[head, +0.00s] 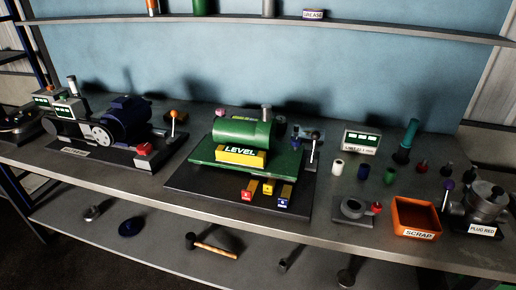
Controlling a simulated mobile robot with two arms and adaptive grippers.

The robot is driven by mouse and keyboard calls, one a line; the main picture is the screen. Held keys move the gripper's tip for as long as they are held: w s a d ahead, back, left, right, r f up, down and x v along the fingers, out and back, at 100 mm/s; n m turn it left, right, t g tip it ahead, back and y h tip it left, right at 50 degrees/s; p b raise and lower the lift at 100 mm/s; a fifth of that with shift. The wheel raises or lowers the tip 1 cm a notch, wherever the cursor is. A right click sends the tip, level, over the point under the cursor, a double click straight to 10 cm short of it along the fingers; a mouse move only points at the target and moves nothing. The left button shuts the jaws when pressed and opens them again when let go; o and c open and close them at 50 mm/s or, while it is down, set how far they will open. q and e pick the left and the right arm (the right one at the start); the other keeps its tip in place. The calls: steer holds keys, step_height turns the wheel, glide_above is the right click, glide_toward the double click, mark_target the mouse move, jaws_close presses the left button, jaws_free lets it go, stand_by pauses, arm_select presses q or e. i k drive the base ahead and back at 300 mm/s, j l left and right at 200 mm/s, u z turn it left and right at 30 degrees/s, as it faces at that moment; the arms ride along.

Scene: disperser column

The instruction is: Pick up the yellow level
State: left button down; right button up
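Neither of my grippers shows in the head view. Nothing covers the front of the level.
Red, yellow and blue labelled blocks (268,187) are in front of the green base. A dark motor (125,118) stands left. An orange scrap bin (415,217) and small coloured cylinders stand right. A shelf (270,23) runs above; a hammer (211,246) lies below.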

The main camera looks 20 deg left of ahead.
mark_target(240, 156)
steer(key=i+j+z, duration=0.15)
steer(key=j+z, duration=0.15)
steer(key=j, duration=1.1)
steer(key=j+z, duration=0.3)
steer(key=j, duration=1.1)
